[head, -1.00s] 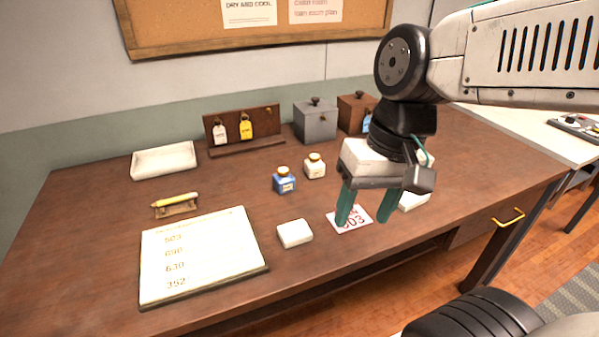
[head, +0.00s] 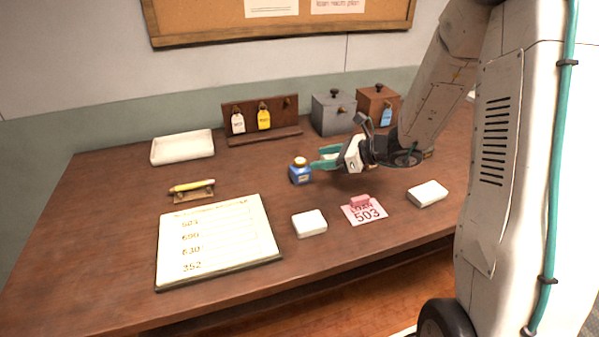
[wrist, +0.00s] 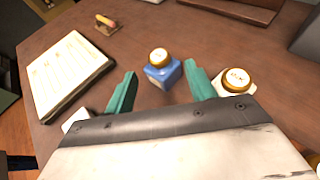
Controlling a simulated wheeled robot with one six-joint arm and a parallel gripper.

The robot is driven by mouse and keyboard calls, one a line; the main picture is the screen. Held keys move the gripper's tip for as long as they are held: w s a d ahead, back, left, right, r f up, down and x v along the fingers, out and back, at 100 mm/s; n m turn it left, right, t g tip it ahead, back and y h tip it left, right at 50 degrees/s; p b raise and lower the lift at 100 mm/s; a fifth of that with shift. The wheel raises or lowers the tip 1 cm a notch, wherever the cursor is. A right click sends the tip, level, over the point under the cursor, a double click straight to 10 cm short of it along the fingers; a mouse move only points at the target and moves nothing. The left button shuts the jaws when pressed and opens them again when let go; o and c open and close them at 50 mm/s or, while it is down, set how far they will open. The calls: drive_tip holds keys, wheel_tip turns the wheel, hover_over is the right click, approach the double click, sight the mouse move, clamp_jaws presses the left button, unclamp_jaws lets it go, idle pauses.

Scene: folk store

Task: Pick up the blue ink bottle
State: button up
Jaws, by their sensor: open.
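The blue ink bottle (head: 300,174) with a gold cap stands upright on the desk. In the wrist view the blue ink bottle (wrist: 162,70) is just beyond and between my fingertips. My gripper (head: 322,160) is low over the desk, to the right of the bottle, its teal fingers pointing left toward it. In the wrist view my gripper (wrist: 160,84) is open, with nothing held. A white bottle with a gold cap (wrist: 234,82) stands close beside the right finger in the wrist view; in the head view my gripper hides it.
A ledger (head: 218,243), a white block (head: 309,223), a 503 card (head: 364,210) and another white block (head: 428,193) lie toward the front. Behind are a white tray (head: 182,147), a tag rack (head: 262,121), a grey box (head: 334,113) and a brown box (head: 377,106).

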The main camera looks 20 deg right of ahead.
sight(303, 161)
drive_tip(key=shift+w+a+f, duration=0.2)
drive_tip(key=shift+w+f, duration=0.1)
drive_tip(key=shift+w, duration=0.05)
drive_tip(key=x, duration=0.7)
drive_tip(key=shift+s+a, duration=0.1)
drive_tip(key=shift+s, duration=0.1)
drive_tip(key=shift+r, duration=0.1)
drive_tip(key=c, duration=1)
